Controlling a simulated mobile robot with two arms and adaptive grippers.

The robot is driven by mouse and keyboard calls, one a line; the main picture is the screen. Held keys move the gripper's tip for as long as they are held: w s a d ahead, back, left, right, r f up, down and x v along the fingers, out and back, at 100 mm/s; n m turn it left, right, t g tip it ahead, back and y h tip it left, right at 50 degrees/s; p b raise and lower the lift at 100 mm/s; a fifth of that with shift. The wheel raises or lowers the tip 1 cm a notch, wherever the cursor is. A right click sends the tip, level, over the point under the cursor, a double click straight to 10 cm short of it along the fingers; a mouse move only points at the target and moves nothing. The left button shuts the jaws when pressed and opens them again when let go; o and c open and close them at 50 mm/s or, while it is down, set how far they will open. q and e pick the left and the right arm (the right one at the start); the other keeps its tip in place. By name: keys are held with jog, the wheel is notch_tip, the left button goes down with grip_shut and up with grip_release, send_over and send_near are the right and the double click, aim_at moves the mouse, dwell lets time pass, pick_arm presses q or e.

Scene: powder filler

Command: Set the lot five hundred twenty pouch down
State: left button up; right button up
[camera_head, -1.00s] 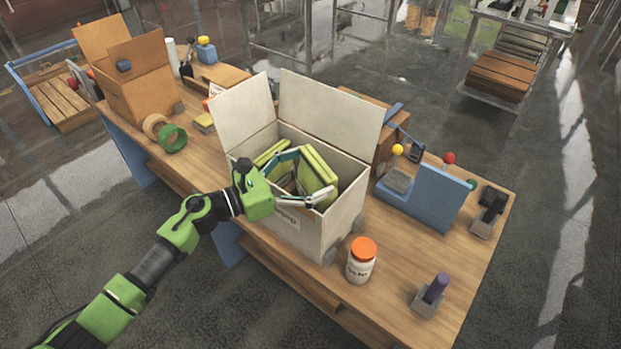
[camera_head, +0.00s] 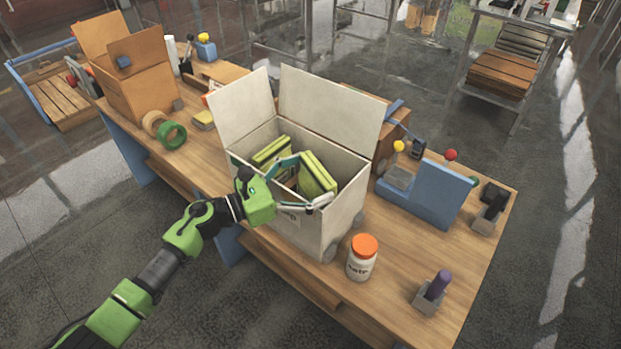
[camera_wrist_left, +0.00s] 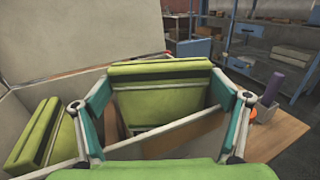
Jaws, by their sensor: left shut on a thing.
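A yellow-green pouch with a dark stripe (camera_head: 318,174) is inside the open white box (camera_head: 345,208), toward its right side. My left gripper (camera_head: 311,181) reaches over the box's front wall and is shut on this pouch, one finger at each side. In the left wrist view the held pouch (camera_wrist_left: 160,98) stands nearly upright between the fingers (camera_wrist_left: 162,84). I cannot tell whether it touches the box floor. A second green pouch (camera_head: 271,151) leans in the left part of the box. The lot numbers are not readable. My right gripper is not in view.
The box's flaps (camera_head: 330,108) stand up at the back. An orange-capped jar (camera_head: 361,258) stands in front of the box. A blue stand (camera_head: 428,195) and a purple-handled item (camera_head: 437,287) are to the right. Tape rolls (camera_head: 170,133) and a cardboard box (camera_head: 137,85) are to the left.

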pick_arm(q)
jog(key=o, duration=1.5)
jog(key=shift+s+f, duration=0.1)
jog(key=shift+f, duration=0.25)
jog(key=shift+o, duration=0.4)
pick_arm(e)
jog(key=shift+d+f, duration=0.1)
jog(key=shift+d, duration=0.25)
pick_arm(q)
jog(key=shift+s+f, duration=0.1)
jog(key=shift+r+p, duration=0.25)
jog(key=shift+p, duration=0.2)
jog(key=shift+r+p, duration=0.35)
jog(key=shift+p, duration=0.1)
jog(key=b+v, duration=0.4)
jog(key=v, duration=0.8)
jog(key=shift+r+b, duration=0.15)
jog(key=shift+b, duration=0.15)
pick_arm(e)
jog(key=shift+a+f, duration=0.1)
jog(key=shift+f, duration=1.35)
